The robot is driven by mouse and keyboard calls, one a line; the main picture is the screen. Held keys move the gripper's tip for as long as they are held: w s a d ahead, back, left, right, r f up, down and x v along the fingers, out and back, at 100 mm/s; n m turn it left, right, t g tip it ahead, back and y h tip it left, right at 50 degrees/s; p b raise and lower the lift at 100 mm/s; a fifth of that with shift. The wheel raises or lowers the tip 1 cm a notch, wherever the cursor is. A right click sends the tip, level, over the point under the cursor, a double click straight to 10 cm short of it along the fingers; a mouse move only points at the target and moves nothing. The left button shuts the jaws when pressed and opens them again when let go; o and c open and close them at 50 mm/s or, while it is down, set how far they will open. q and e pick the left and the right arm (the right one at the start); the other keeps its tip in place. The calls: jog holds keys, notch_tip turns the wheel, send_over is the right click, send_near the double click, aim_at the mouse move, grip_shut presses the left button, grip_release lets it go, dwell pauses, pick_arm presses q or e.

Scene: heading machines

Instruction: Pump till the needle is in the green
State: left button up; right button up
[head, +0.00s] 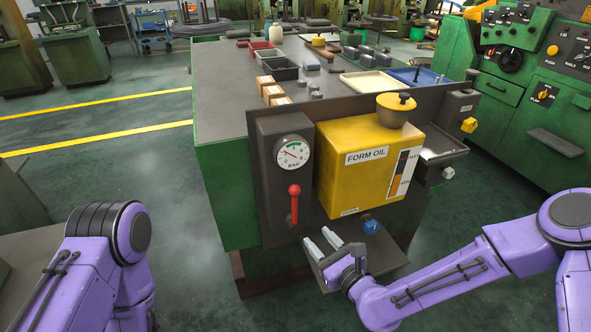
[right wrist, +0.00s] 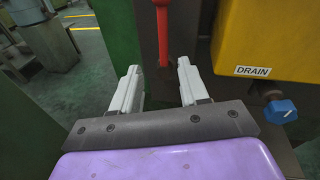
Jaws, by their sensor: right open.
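The round white gauge (head: 292,153) is on a dark panel at the left of the bench's front. It has a thin needle and a green part, but the needle's exact reading is too small to tell. Below it hangs the pump lever with a red knob and red handle (head: 294,195). The lever also shows in the right wrist view (right wrist: 165,30), ahead of and between my finger lines. My right gripper (head: 320,240) is open and empty, below and slightly right of the lever, apart from it; its fingers also show in the right wrist view (right wrist: 157,75). My left gripper is out of view.
A yellow FORM OIL tank (head: 345,185) is right of the lever, with a blue drain knob (head: 371,227) below it, also in the right wrist view (right wrist: 281,111). A dark tray (head: 385,250) is under the tank. Green machines (head: 530,90) stand at the right. Floor left of the bench is clear.

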jog(key=m+t, duration=0.1)
jog(key=m, duration=0.1)
send_near(296, 197)
jog(key=shift+y, duration=0.3)
jog(key=x, duration=0.3)
jog(key=p+x, duration=0.1)
jog(key=x, duration=0.5)
jog(key=shift+w+d+f+p, duration=0.15)
jog(key=shift+w+f+p, duration=0.05)
jog(key=shift+w+p, duration=0.2)
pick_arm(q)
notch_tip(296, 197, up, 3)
